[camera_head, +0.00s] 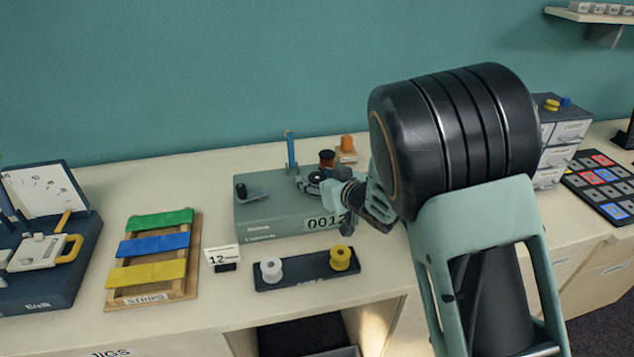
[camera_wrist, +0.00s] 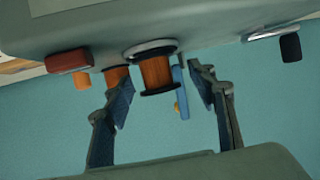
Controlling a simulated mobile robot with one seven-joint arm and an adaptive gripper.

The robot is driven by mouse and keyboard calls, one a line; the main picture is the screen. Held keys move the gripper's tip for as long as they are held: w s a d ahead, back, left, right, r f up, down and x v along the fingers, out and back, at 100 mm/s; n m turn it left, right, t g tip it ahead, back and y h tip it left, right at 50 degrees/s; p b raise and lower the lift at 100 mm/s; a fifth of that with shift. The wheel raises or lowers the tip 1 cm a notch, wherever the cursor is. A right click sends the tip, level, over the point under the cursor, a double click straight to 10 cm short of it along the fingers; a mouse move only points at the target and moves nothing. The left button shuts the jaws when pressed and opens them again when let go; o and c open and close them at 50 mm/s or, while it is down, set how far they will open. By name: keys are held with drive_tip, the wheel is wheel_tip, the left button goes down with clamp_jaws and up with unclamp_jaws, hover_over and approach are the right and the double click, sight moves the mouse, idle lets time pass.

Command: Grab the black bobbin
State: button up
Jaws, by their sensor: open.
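The black bobbin (camera_wrist: 156,74) has black flanges and copper-orange winding. It sits on the shiny round seat of the grey-green winder (camera_head: 262,200). In the head view its dark round end (camera_head: 316,177) shows beside my gripper (camera_head: 336,191), which partly covers it. In the wrist view my gripper (camera_wrist: 160,86) is open, with one finger on each side of the bobbin in the picture. Gaps show between both fingers and the bobbin. I cannot tell how far the fingertips reach past it.
The winder's black-handled crank (camera_head: 241,190) is to the left. A black holder (camera_head: 292,281) in front carries a white bobbin (camera_head: 271,269) and a yellow bobbin (camera_head: 340,257).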

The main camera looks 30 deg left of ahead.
drive_tip(key=c, duration=1)
drive_tip(key=shift+r, duration=0.15)
drive_tip(key=shift+c, duration=0.3)
